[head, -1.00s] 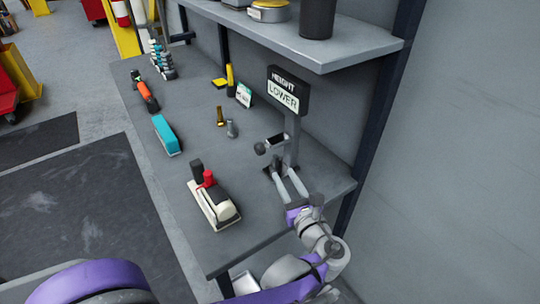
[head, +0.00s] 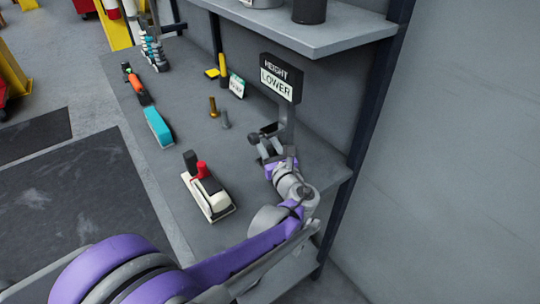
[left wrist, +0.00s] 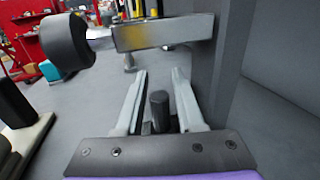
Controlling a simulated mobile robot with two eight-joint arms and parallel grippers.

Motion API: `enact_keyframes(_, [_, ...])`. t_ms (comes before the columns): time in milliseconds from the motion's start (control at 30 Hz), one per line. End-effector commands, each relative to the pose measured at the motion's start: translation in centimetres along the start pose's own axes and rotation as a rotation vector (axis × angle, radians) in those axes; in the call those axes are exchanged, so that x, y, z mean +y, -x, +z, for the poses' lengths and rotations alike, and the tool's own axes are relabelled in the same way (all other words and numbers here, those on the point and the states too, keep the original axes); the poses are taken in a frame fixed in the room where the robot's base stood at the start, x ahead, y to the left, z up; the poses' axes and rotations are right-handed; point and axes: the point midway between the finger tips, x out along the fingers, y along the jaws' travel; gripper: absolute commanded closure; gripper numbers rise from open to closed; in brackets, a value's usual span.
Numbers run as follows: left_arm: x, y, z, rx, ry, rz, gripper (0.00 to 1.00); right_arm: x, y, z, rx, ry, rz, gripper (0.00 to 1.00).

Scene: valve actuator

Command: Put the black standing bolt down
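A black bolt (left wrist: 159,112) stands upright between the two fingers of my left gripper (left wrist: 158,78) in the left wrist view. A gap shows on both sides of it, so the fingers are open around it and do not appear to grip it. In the head view my left gripper (head: 266,148) is low over the workbench beside the height sign's post, and the black bolt cannot be made out there. A metal lever (left wrist: 162,34) with a black knob (left wrist: 66,43) crosses above the fingers. My right gripper is not in view.
The sign (head: 281,78) reads HEIGHT LOWER. A brass bolt (head: 213,107) and a grey bolt (head: 225,119) stand farther back on the workbench (head: 185,88). A cream-and-black tool (head: 208,195) with a red part lies left of the gripper. A shelf (head: 310,35) overhangs the back.

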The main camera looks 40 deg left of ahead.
Motion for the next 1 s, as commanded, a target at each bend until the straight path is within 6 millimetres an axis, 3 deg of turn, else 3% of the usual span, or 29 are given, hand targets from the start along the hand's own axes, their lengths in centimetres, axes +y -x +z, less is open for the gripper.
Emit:
enact_keyframes(200, [0.0, -0.09, 0.02, 0.0, 0.0, -0.001, 0.62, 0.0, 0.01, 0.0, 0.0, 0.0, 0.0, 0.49])
enact_keyframes(400, [0.01, -0.06, 0.02, 0.0, 0.0, 0.0, 0.98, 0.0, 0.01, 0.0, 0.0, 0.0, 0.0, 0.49])
enact_keyframes(433, [0.01, -0.06, 0.02, 0.0, 0.0, 0.0, 1.0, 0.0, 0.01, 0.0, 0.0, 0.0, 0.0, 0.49])
enact_keyframes(1000, [0.03, -0.04, 0.73, 0.0, 0.0, 0.0, 1.0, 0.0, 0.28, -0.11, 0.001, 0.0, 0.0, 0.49])
